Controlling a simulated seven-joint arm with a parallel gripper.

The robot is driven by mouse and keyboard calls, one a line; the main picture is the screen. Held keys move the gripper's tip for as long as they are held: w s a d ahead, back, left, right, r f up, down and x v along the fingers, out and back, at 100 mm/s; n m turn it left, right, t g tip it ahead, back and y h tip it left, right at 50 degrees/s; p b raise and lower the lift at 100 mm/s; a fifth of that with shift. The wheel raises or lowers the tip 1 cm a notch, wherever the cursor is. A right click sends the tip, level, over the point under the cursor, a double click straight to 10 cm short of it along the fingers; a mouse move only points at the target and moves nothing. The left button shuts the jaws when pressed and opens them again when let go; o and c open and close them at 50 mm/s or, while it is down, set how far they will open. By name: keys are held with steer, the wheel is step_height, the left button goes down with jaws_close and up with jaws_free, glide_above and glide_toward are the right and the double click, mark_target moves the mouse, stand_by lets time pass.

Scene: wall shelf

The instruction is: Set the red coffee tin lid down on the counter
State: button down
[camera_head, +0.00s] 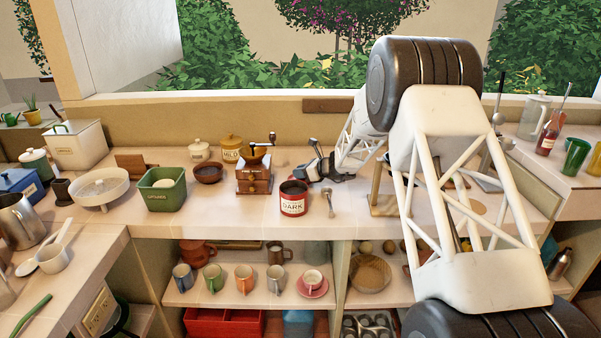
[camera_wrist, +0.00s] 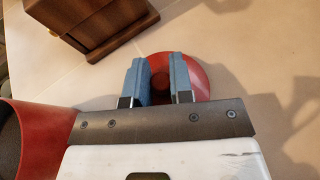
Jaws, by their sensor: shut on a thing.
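The red coffee tin (camera_head: 293,204), labelled DARK, stands open near the front of the counter (camera_head: 230,215). Its red side and dark mouth also show at the left edge of the wrist view (camera_wrist: 40,145). The red lid (camera_wrist: 203,75) is a round disc with a dark red knob in its middle. My gripper (camera_wrist: 160,78) is shut on that knob, with one blue finger on each side. In the head view my gripper (camera_head: 316,167) is just behind and right of the tin, low over the counter. The lid is not clearly visible there, and I cannot tell whether it touches the counter.
A wooden coffee grinder (camera_head: 254,178) stands left of the tin, close to my gripper. A small metal tool (camera_head: 330,203) is right of the tin. A green box (camera_head: 162,190) and a brown bowl (camera_head: 208,173) are farther left. Bare counter lies beyond the lid.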

steer(key=shift+f, duration=0.6)
stand_by(0.3)
steer(key=c, duration=0.9)
jaws_free()
steer(key=shift+r, duration=0.1)
steer(key=shift+r, duration=1.05)
step_height(320, 180, up, 6)
steer(key=shift+f, duration=0.2)
steer(key=shift+s+d+r, duration=0.2)
steer(key=shift+s+r, duration=0.55)
steer(key=shift+s, duration=3.9)
steer(key=shift+s+d+r, duration=0.25)
steer(key=shift+s+r, duration=0.55)
steer(key=shift+s, duration=3.9)
steer(key=shift+s+d+r, duration=0.2)
steer(key=shift+s+r, duration=0.55)
steer(key=shift+s, duration=3.9)
